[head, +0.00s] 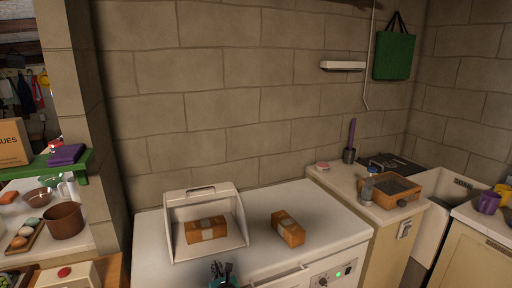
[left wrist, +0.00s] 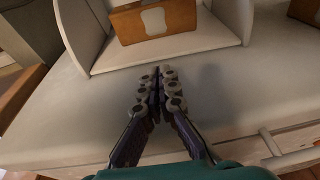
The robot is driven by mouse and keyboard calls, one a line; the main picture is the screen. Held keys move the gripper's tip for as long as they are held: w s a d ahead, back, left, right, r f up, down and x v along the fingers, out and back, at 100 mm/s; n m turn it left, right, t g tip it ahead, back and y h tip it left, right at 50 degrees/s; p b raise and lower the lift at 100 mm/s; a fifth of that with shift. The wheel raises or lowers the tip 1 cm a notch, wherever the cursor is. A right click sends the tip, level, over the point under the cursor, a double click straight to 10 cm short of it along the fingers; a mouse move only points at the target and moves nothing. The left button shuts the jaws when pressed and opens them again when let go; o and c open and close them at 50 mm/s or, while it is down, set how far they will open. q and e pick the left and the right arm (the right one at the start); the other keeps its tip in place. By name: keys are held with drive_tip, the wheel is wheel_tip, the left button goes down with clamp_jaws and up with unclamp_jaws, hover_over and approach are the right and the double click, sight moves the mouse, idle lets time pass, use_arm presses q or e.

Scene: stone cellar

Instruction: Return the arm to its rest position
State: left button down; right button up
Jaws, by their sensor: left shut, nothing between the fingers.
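My left gripper (head: 221,270) shows at the bottom edge of the head view, in front of the white bin and above the front of the white appliance top (head: 318,200). In the left wrist view its fingers (left wrist: 159,75) are closed together with nothing between them. They point at the open front of the white bin (head: 205,250). An orange-brown block with a pale label (head: 207,230) lies inside the bin, apart from the fingers. My right gripper is in neither view.
A second orange-brown block (head: 288,229) lies on the white top right of the bin. A drawer (head: 282,280) at the front stands partly open. Right are a wooden box (head: 390,190) and a sink (head: 450,195).

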use_arm(q)
drive_tip(key=shift+s+d, duration=0.2)
drive_tip(key=shift+s, duration=0.3)
drive_tip(key=shift+s+d, duration=0.15)
drive_tip(key=shift+s, duration=0.3)
drive_tip(key=s+a+r+n, duration=0.1)
drive_tip(key=n, duration=0.1)
drive_tip(key=s+a+r+n+g, duration=0.1)
drive_tip(key=n, duration=0.1)
drive_tip(key=s+a+r+n, duration=0.1)
drive_tip(key=a+n, duration=0.1)
drive_tip(key=shift+s+n+g, duration=0.3)
drive_tip(key=shift+s+g, duration=0.05)
drive_tip(key=shift+g, duration=0.05)
drive_tip(key=s+a+r+n+g+h, duration=0.1)
drive_tip(key=s+n+g+h, duration=0.4)
drive_tip(key=s+n, duration=2)
drive_tip(key=shift+s, duration=0.75)
drive_tip(key=shift+d, duration=0.1)
